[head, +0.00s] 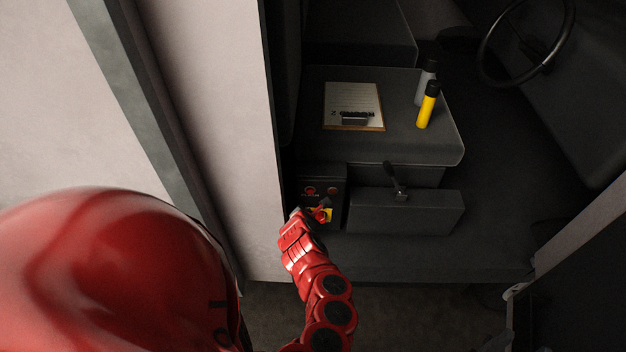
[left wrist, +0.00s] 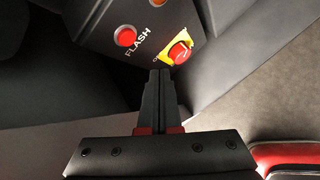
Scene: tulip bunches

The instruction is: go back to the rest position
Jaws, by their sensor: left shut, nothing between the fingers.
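My left gripper (head: 322,207) reaches into the vehicle cab at the small dark control panel (head: 338,184). In the left wrist view its fingers (left wrist: 161,76) are shut with nothing between them. Their tips are just below a red rotary knob (left wrist: 179,53) on a yellow plate; I cannot tell whether they touch it. In the head view the gripper partly covers the yellow plate (head: 329,215). My right gripper is in neither view.
The panel has a red button (left wrist: 124,36) marked FLASH and an orange button (left wrist: 158,28). To its right stands a dark box with a lever (head: 395,178). A clipboard (head: 353,96), yellow bottle (head: 428,106) and grey bottle (head: 425,82) are behind. A pale door pillar (head: 225,120) is close left.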

